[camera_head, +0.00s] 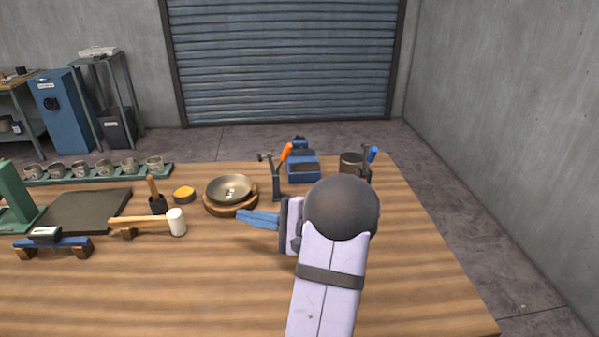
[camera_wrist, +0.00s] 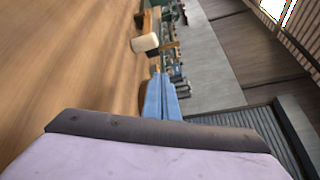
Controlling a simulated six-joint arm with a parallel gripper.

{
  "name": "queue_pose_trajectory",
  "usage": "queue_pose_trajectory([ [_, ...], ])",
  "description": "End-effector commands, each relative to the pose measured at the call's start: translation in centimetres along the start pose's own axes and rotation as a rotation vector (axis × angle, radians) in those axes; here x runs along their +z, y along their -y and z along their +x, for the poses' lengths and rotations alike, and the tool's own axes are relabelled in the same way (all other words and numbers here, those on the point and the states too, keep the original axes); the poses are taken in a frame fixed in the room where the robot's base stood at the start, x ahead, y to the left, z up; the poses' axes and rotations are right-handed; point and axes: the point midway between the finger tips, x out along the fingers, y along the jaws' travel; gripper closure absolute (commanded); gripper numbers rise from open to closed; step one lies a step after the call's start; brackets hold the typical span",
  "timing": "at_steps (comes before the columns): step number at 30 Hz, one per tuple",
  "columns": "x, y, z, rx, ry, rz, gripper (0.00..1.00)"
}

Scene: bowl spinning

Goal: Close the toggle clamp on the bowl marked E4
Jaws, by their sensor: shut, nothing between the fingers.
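A shallow metal bowl (camera_head: 226,184) sits on a round wooden base (camera_head: 213,210) near the middle of the table. Small pale marks show inside it, too small to read as E4. A dark toggle clamp (camera_head: 277,188) stands just right of the bowl. Its orange handle (camera_head: 286,152) sticks up and tilts right, and a dark arm reaches up and left, apart from the rim. My gripper (camera_head: 240,215) has its blue fingers together and empty, pointing left in front of the bowl's base. The fingers also show in the wrist view (camera_wrist: 157,76); the bowl is not clear there.
A second clamp with a blue handle (camera_head: 373,154) stands by a dark pot (camera_head: 350,165) at the back right. A blue device (camera_head: 303,167) is behind the orange-handled clamp.

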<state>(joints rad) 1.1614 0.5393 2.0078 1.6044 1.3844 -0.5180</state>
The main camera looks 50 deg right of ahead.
Motion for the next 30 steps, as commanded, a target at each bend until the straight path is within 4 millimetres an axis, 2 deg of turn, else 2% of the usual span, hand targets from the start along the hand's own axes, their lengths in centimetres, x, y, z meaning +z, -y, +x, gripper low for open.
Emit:
queue_pose_trajectory([
  [1,-3.7,0.9,-2.4,-0.106,-0.073,0.002,1.00],
  [3,-7.3,2.9,-5.7,-0.237,-0.160,-0.014,1.00],
  [6,-11.0,4.8,-10.1,-0.380,-0.262,-0.041,1.00],
  [9,-13.2,5.9,-13.5,-0.473,-0.334,-0.066,1.00],
  [12,-14.4,6.4,-15.6,-0.524,-0.377,-0.082,1.00],
  [15,-14.8,6.7,-16.4,-0.547,-0.395,-0.089,1.00],
  [20,-14.9,6.9,-16.4,-0.549,-0.396,-0.090,1.00],
  [25,-15.2,7.5,-15.5,-0.547,-0.394,-0.089,1.00],
  [30,-15.8,8.8,-13.7,-0.546,-0.392,-0.089,1.00],
])
